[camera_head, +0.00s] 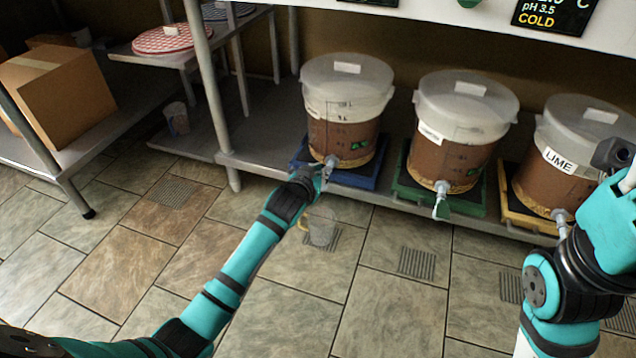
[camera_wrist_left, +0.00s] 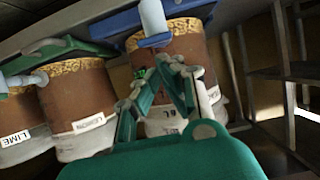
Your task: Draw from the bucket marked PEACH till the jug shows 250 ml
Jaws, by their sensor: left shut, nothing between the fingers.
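Three lidded buckets of brown liquid stand in a row: the left bucket (camera_head: 341,132), the middle bucket (camera_head: 455,150) and the right bucket (camera_head: 548,186), whose label reads LIME. A clear jug (camera_head: 321,228) with a yellowish handle appears to stand on the floor below the left bucket's tap (camera_head: 331,162). My left gripper (camera_head: 319,176) is shut and empty beside that tap; whether it touches is unclear. In the left wrist view its fingers (camera_wrist_left: 152,76) show before the left bucket (camera_wrist_left: 180,62). My right gripper (camera_head: 612,215) is cut off at the right edge, fingers not clear.
The buckets sit on blue (camera_head: 358,178), green (camera_head: 472,203) and yellow (camera_head: 512,212) trays on a low metal shelf. A shelf post (camera_head: 212,95) stands left of the buckets. A cardboard box (camera_head: 58,88) is at far left. The tiled floor in front is largely clear.

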